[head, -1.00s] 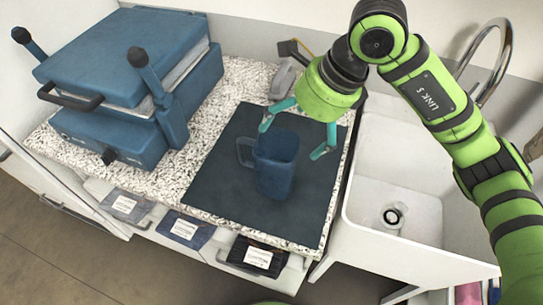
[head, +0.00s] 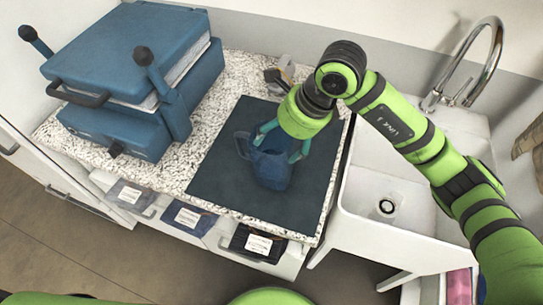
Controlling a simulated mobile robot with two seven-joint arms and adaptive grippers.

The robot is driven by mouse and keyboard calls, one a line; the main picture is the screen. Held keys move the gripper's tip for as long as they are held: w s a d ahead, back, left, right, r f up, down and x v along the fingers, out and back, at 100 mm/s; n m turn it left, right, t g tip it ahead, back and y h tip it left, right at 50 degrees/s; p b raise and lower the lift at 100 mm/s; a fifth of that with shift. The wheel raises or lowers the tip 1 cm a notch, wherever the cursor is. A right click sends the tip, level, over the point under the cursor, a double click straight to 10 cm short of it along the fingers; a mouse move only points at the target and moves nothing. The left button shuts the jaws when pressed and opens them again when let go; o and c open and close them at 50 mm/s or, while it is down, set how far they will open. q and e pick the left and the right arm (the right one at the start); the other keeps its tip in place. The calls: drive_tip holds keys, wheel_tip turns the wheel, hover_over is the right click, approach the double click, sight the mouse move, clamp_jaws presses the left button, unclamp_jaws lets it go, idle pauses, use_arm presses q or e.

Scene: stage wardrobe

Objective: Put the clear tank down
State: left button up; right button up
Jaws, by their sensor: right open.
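The tank (head: 271,172) is a blue, jug-like container with a handle on its left side. It stands upright on a dark mat (head: 222,180) on the speckled counter. My right gripper (head: 276,150) is open at the tank's top, with its teal fingers on either side of the upper part. I cannot tell whether the fingers touch it. The gripper hides part of the tank's rim. My left gripper is not in view.
A blue press-like machine (head: 130,70) with a dark handle stands on the counter (head: 228,75) to the left. A white sink (head: 385,210) with a curved metal tap (head: 480,60) is to the right. Labelled drawers (head: 190,217) line the front. The mat's front part is clear.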

drive_tip(key=shift+s+f, duration=0.15)
drive_tip(key=shift+f, duration=0.05)
clamp_jaws()
drive_tip(key=shift+a+r, duration=0.1)
drive_tip(key=shift+a, duration=0.1)
